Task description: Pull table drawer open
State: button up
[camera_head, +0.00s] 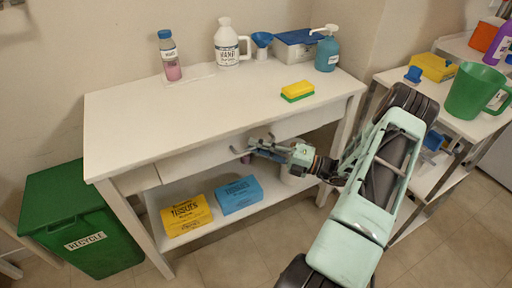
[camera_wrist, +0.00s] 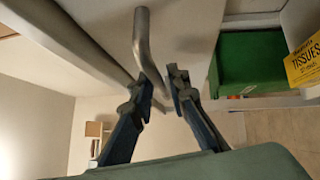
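The white table (camera_head: 190,110) has a white drawer front (camera_head: 195,160) under its top. A bent metal bar handle (camera_wrist: 143,38) is on the drawer front, which shows as a pale panel in the wrist view. My gripper (camera_head: 252,147) is at the handle in the head view, reaching from the right. In the wrist view its two dark fingers (camera_wrist: 160,82) are apart, with the lower end of the bar between or just behind their tips. I cannot tell whether the fingers touch it. The drawer looks about flush with the table.
A yellow tissue box (camera_head: 187,214) and a blue box (camera_head: 239,195) stand on the lower shelf. A green recycle bin (camera_head: 75,220) is at the left. Bottles and a sponge (camera_head: 297,91) are on the tabletop. A side table with a green pitcher (camera_head: 475,91) is at the right.

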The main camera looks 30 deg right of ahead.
jog(key=shift+w+a, duration=0.1)
jog(key=shift+c, duration=0.3)
grip_shut()
